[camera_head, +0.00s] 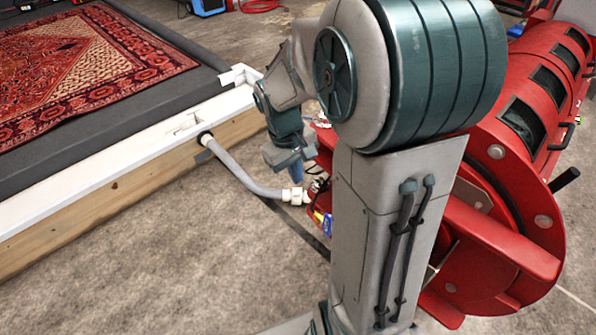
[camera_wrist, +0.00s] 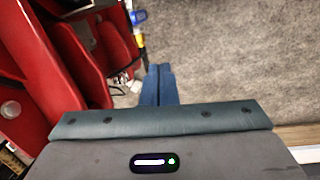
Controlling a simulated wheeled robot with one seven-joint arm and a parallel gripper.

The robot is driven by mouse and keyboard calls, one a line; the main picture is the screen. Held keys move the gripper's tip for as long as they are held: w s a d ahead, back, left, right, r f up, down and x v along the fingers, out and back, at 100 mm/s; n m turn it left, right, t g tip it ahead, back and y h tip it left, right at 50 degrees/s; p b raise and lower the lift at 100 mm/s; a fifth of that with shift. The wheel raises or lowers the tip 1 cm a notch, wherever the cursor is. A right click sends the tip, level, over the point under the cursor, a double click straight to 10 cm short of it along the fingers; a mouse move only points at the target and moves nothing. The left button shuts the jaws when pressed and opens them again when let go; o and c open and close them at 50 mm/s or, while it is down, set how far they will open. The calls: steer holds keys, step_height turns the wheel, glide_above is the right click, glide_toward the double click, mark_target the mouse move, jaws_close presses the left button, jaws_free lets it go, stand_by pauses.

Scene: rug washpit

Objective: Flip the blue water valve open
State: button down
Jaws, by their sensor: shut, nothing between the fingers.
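My gripper (camera_head: 291,180) points down beside the red machine, near the end of the grey hose. In the wrist view its two blue fingers (camera_wrist: 158,70) are together, with nothing between them. A small blue part (camera_head: 327,222) with yellow beside it shows low by the red machine, partly behind my arm. A blue part with yellow below it also shows near the top of the wrist view (camera_wrist: 138,17), beyond and left of the fingertips. It is too small to tell whether this is the valve handle or how it is turned. The fingers appear apart from it.
The red machine (camera_head: 500,235) fills the right side. A grey hose (camera_head: 245,177) with a white fitting (camera_head: 295,195) runs from the washpit's wooden edge (camera_head: 95,205). A patterned rug (camera_head: 80,65) lies in the pit. The concrete floor (camera_head: 190,260) in front is clear.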

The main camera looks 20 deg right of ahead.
steer(key=w+d+f+n+g, duration=0.1)
steer(key=w+d+f+g, duration=0.1)
steer(key=w+d+f, duration=0.2)
step_height(320, 180, down, 5)
steer(key=shift+w+d+r+n+y+p, duration=0.1)
steer(key=shift+w+d+n+y+p, duration=0.3)
steer(key=shift+w, duration=0.65)
steer(key=s+d+f+p, duration=0.2)
steer(key=s+f, duration=0.4)
steer(key=f, duration=0.3)
steer(key=shift+f, duration=0.35)
steer(key=shift+d, duration=0.1)
steer(key=shift+s, duration=0.1)
